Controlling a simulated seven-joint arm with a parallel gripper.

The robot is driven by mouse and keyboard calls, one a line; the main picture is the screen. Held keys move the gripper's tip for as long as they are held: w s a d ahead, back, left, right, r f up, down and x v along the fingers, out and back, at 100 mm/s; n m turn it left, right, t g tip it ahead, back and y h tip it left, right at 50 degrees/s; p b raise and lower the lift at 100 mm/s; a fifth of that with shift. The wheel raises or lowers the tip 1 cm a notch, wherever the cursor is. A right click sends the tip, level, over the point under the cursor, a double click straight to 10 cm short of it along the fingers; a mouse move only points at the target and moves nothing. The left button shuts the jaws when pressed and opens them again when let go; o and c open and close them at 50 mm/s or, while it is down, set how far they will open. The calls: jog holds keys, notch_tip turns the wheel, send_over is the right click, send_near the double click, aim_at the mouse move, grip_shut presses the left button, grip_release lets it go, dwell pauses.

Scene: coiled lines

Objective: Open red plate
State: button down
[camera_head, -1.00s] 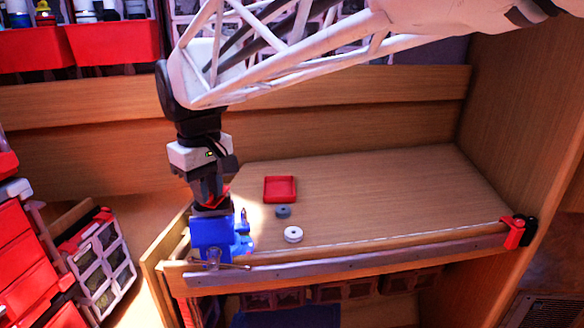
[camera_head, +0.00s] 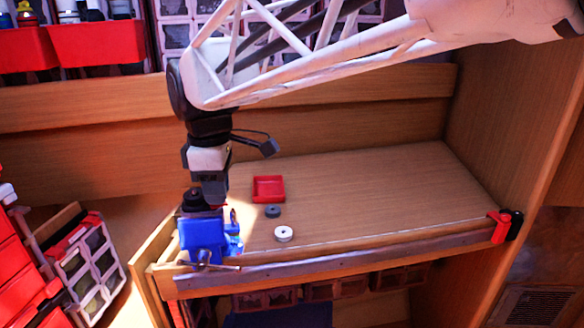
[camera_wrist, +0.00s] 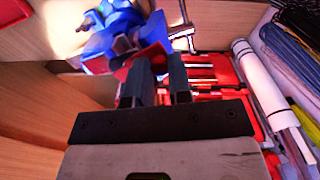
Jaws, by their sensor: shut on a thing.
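A flat red piece, seemingly the red plate (camera_wrist: 151,54), shows at my fingertips beside the blue vise (camera_wrist: 108,38). In the head view, the blue vise (camera_head: 202,238) is clamped at the front left corner of the wooden worktop. My gripper (camera_head: 210,203) points down just above the vise. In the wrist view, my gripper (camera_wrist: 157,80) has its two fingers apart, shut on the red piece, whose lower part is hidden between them. I cannot tell whether the piece still touches the vise. A shallow square red tray (camera_head: 268,189) lies on the worktop to the right.
A dark ring (camera_head: 272,211) and a white ring (camera_head: 283,234) lie right of the vise. A red clamp (camera_head: 499,227) sits at the worktop's right front corner. Red drawers (camera_head: 18,270) stand at the left. The worktop's middle and right are clear.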

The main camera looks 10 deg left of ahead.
dwell(0.4)
jog(key=c, duration=1)
grip_release()
jog(key=shift+c, duration=0.2)
jog(key=shift+r, duration=0.15)
jog(key=shift+r, duration=3.75)
jog(key=shift+d, duration=0.15)
